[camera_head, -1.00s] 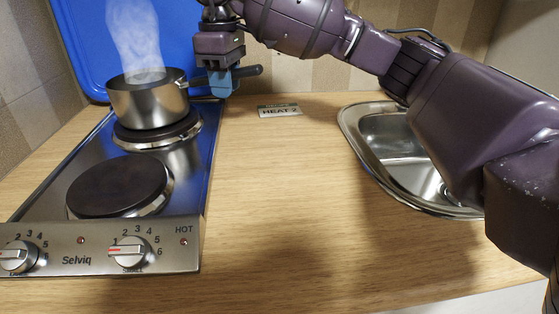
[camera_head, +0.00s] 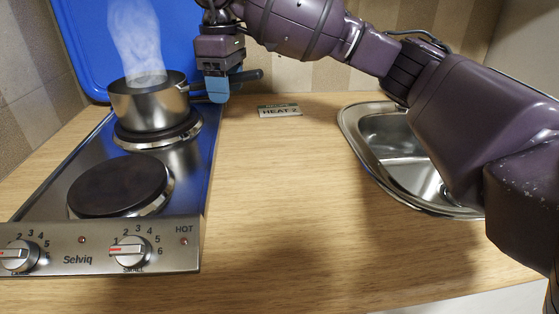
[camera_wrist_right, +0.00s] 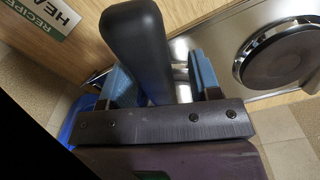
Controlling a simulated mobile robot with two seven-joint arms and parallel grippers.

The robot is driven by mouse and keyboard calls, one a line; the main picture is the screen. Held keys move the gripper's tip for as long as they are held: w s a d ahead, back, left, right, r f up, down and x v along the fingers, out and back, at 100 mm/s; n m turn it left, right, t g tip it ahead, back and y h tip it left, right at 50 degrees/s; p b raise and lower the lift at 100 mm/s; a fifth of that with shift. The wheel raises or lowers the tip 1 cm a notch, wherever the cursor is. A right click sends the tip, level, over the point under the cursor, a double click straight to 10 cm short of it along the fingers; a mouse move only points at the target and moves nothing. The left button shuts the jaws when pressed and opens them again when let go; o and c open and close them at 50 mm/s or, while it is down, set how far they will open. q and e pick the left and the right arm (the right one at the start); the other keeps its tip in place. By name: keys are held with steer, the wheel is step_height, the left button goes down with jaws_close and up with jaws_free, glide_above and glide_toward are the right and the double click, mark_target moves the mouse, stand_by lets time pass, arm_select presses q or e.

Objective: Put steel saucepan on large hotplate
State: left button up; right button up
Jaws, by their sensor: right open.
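The steel saucepan (camera_head: 150,108) stands upright at the rear hotplate (camera_head: 158,137), steam rising from it. Its dark handle (camera_head: 250,75) points right and shows large in the wrist view (camera_wrist_right: 140,45). My right gripper (camera_head: 217,92) is at the handle from above. In the wrist view its blue fingers (camera_wrist_right: 162,82) are open, one on each side of the handle, with a gap visible to the right of it. The front hotplate (camera_head: 118,187) is dark and empty; it looks wider in the picture. My left gripper is not in view.
The hob's front panel (camera_head: 78,260) carries two knobs. A blue board (camera_head: 85,35) leans behind the hob. A recipe card (camera_head: 279,111) lies on the counter, and a steel sink (camera_head: 350,125) is at right. The counter between hob and sink is mostly clear.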

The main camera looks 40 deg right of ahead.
step_height(320, 180, up, 5)
steer(key=shift+f+p, duration=0.1)
steer(key=shift+p, duration=0.4)
step_height(320, 180, up, 3)
steer(key=shift+f, duration=0.15)
steer(key=shift+r+b, duration=0.4)
steer(key=shift+r, duration=0.5)
steer(key=shift+r+b, duration=0.3)
steer(key=shift+r, duration=0.25)
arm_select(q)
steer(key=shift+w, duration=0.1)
arm_select(e)
steer(key=shift+r, duration=0.2)
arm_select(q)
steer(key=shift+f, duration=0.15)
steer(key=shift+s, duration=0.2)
